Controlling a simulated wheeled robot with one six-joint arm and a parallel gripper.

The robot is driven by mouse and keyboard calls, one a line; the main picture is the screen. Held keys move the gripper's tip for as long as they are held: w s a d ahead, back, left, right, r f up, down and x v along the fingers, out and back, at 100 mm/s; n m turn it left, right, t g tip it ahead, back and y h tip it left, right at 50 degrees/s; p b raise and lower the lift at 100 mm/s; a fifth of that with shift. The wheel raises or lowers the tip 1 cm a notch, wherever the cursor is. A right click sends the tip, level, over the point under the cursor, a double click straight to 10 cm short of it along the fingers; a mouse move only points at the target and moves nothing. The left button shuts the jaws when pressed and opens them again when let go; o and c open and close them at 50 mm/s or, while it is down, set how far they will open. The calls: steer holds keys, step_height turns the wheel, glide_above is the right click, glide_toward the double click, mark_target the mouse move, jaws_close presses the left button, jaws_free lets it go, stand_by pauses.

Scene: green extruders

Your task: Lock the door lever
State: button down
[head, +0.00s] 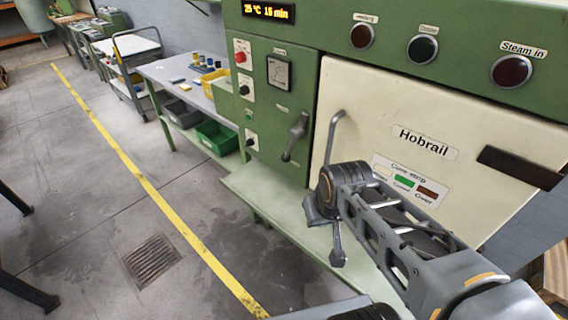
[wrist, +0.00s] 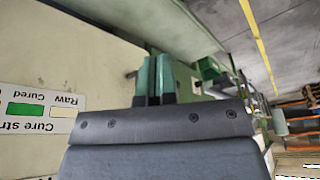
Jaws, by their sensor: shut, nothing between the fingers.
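The cream oven door (head: 330,75) marked "Hobrail" stands in a green machine front. A bent grey lever rod (head: 333,135) sits near its left edge, with its lower end close to my arm's wrist. A second grey lever (head: 295,137) with a round hub is on the green panel left of the door and hangs down and left. My gripper (head: 325,215) is in front of the door's lower left, below both levers. In the wrist view its two fingers (wrist: 154,78) are together and empty. No lever is clear in the wrist view.
A pale green shelf (head: 260,190) runs below the door, beneath my gripper. Switches and a gauge (head: 279,73) are on the panel. A workbench (head: 180,75) with bins stands to the left. The floor left of the yellow line (head: 150,185) is mostly open, with a drain grate (head: 152,259).

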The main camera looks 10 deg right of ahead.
mark_target(288, 161)
steer(key=w+d+f+n+t+y+b, duration=0.1)
steer(key=w+f+t+b, duration=0.4)
steer(key=w+t+b, duration=0.1)
steer(key=w+d+f+n+t+y+b, duration=0.1)
steer(key=w+f+t+b, duration=0.4)
steer(key=w+t+b, duration=0.2)
steer(key=w+b, duration=0.2)
steer(key=w, duration=0.2)
steer(key=shift+f, duration=0.35)
steer(key=shift+w, duration=0.1)
steer(key=shift+w+a, duration=0.1)
steer(key=w, duration=0.4)
steer(key=w+a, duration=0.1)
steer(key=w, duration=0.4)
steer(key=w+a+f, duration=0.1)
steer(key=w, duration=0.3)
steer(key=shift+w+f+b, duration=0.1)
steer(key=shift+w+b, duration=0.25)
steer(key=shift+f+b, duration=0.1)
steer(key=shift+b, duration=0.2)
